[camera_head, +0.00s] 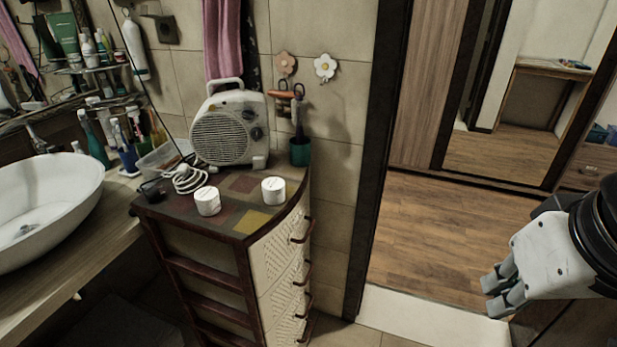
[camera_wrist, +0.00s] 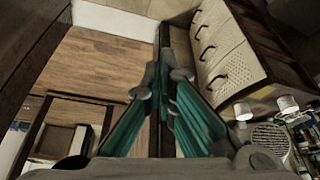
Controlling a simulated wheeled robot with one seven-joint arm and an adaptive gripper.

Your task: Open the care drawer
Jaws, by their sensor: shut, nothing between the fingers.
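A narrow cabinet with a column of cream woven-front drawers (camera_head: 282,262) stands left of the doorway, with dark curved handles down its front. The drawers look closed, and no label shows which is the care drawer. In the wrist view the drawer fronts (camera_wrist: 228,62) and several handles show at the upper right, tilted. My gripper (camera_head: 497,296) is at the right of the head view, well apart from the cabinet. In the wrist view my gripper (camera_wrist: 166,78) has its fingertips together, shut and empty, left of the drawers.
On the cabinet top (camera_head: 240,188) are a white fan heater (camera_head: 222,132), two white jars (camera_head: 207,201) (camera_head: 273,190) and a coiled cable (camera_head: 189,179). A white basin (camera_head: 45,205) is at left. A dark door frame (camera_head: 378,160) stands between cabinet and gripper; the wooden floor beyond is open.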

